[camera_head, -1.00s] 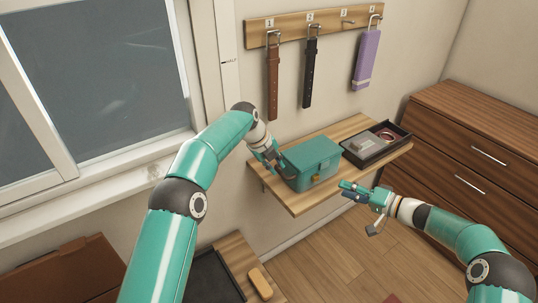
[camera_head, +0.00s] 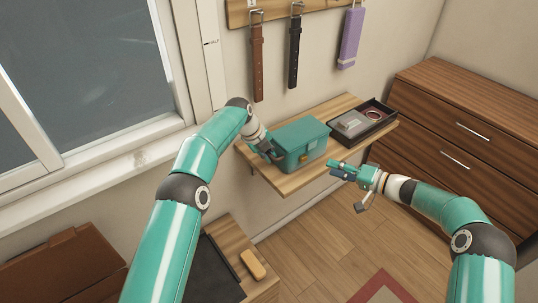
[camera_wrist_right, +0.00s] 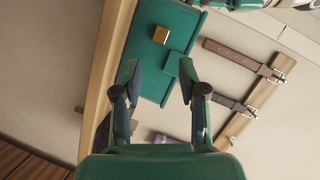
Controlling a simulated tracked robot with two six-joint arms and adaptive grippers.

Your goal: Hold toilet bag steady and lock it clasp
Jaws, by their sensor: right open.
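The teal toilet bag (camera_head: 313,133) stands on a small wooden wall shelf, with a gold clasp (camera_head: 306,157) on its front face. In the right wrist view, the bag (camera_wrist_right: 143,58) and its clasp (camera_wrist_right: 161,34) lie beyond my open fingers. My left gripper (camera_head: 271,153) is at the bag's left side; its fingers are partly hidden against the bag and I cannot tell how far apart they are. My right gripper (camera_head: 333,169) is open and empty, in front and to the right of the bag, apart from the clasp.
The wooden shelf (camera_head: 284,184) also carries a dark tray (camera_head: 376,129) with a grey item and a ring-shaped item, right of the bag. Brown (camera_head: 257,65) and black (camera_head: 294,55) straps and a purple item (camera_head: 350,38) hang above. A dresser (camera_head: 480,105) stands at right.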

